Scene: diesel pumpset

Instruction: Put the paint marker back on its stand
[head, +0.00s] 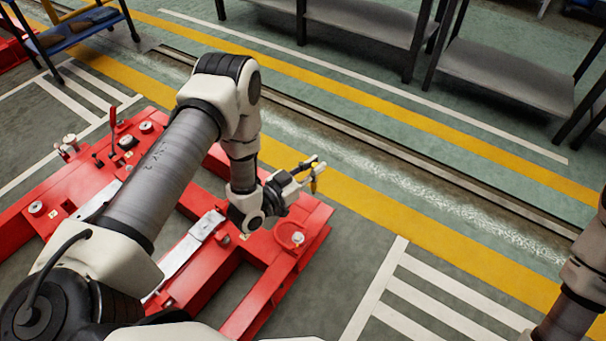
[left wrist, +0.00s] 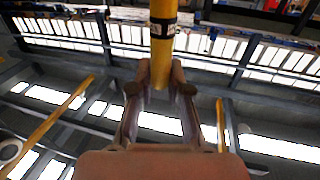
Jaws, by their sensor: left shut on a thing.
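My left gripper (head: 311,168) is shut on the paint marker (head: 315,182), above the right end of the red frame. In the left wrist view the marker (left wrist: 162,50) is a yellow rod with a dark band, held between the two fingers (left wrist: 160,88). The marker looks close to upright in the head view. I cannot make out its stand for certain.
The red pumpset frame (head: 262,290) lies below my left arm, with small fittings (head: 146,127) at its far left. Grey benches (head: 505,75) stand at the back right. A blue rack (head: 80,25) stands at the top left. The striped floor right of the frame is clear.

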